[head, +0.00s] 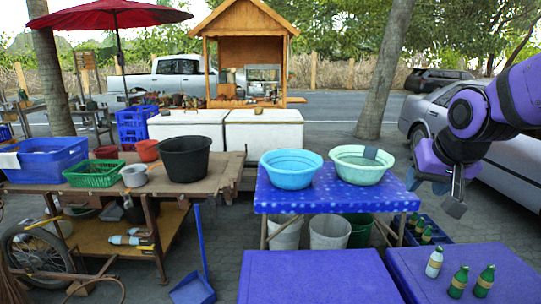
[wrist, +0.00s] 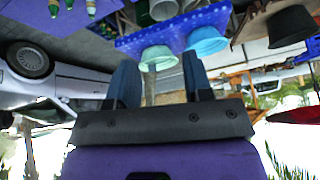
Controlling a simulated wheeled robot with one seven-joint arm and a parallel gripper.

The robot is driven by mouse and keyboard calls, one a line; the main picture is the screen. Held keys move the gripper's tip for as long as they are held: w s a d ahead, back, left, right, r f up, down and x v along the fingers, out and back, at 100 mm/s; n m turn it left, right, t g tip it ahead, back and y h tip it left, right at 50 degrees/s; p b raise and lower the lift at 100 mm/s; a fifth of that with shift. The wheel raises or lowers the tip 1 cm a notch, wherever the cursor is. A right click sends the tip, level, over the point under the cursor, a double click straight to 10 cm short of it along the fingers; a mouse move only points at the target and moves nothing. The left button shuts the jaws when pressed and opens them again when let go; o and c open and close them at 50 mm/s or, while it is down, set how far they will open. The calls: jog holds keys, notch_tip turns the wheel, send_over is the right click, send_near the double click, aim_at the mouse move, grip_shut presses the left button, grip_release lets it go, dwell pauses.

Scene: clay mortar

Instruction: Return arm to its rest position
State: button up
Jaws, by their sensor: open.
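My gripper (head: 450,190) hangs at the right side of the head view, to the right of the blue spotted table and above the blue-topped tables at the lower right. In the wrist view my gripper (wrist: 160,82) has its two dark fingers apart, with nothing between them. The wrist picture is upside down. My purple arm comes in from the right edge of the head view.
A blue basin (head: 291,178) and a pale green basin (head: 354,174) stand on the spotted table (head: 330,203); a grey block-like item lies on the green one. Several bottles (head: 459,282) stand at lower right. A silver car (head: 425,115) is parked behind my arm.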

jog(key=s+r+n+g, duration=0.1)
jog(key=s+r+n, duration=0.1)
jog(key=s, duration=1.5)
jog(key=shift+d+r, duration=0.3)
jog(key=shift+r, duration=0.35)
